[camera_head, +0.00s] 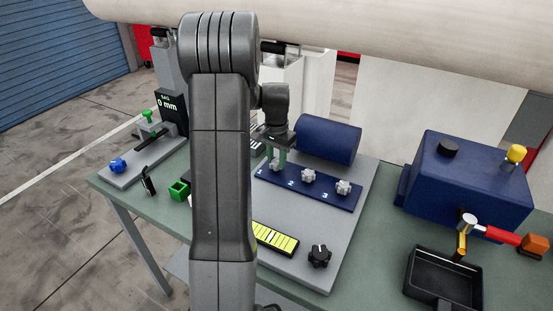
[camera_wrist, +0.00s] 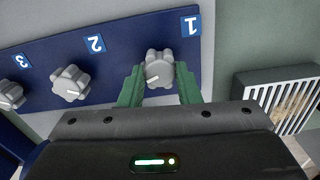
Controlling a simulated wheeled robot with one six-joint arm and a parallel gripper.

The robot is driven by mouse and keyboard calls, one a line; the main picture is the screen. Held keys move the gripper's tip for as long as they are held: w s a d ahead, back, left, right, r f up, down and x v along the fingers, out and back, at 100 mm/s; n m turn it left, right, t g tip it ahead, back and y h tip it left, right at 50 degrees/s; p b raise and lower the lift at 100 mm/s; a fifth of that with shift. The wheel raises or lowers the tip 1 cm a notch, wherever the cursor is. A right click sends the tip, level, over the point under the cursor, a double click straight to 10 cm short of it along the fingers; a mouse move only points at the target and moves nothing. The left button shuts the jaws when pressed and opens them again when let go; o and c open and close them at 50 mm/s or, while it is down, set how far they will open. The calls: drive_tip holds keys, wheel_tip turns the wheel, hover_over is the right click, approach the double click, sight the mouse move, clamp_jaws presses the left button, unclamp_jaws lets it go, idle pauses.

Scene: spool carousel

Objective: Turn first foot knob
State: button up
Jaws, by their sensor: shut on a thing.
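A blue panel (camera_head: 322,193) carries three light grey lobed knobs marked 1, 2 and 3. The first foot knob (camera_wrist: 159,66) sits below the label 1 in the wrist view, its short white mark facing my gripper. My gripper (camera_wrist: 159,80) has its two green fingers on either side of this knob, shut on it. In the head view, my gripper (camera_head: 276,154) reaches down to the panel's left end and partly hides the first knob. Knob 2 (camera_wrist: 70,83) and knob 3 (camera_wrist: 10,95) stand free to the left in the wrist view.
A blue cylinder (camera_head: 329,139) lies just behind the panel. A black knob (camera_head: 319,256) and a yellow strip (camera_head: 275,238) are nearer. A blue box (camera_head: 468,180) and black tray (camera_head: 443,278) stand right. A slotted white-grey part (camera_wrist: 285,98) is right of the panel.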

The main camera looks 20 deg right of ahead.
drive_tip(key=n, duration=1.1)
drive_tip(key=shift+w+r+b, duration=0.1)
drive_tip(key=shift+b, duration=0.2)
drive_tip(key=n, duration=0.3)
drive_tip(key=shift+n, duration=0.3)
drive_tip(key=n, duration=0.5)
drive_tip(key=shift+a+n, duration=0.1)
drive_tip(key=shift+n, duration=2.4)
drive_tip(key=o, duration=1)
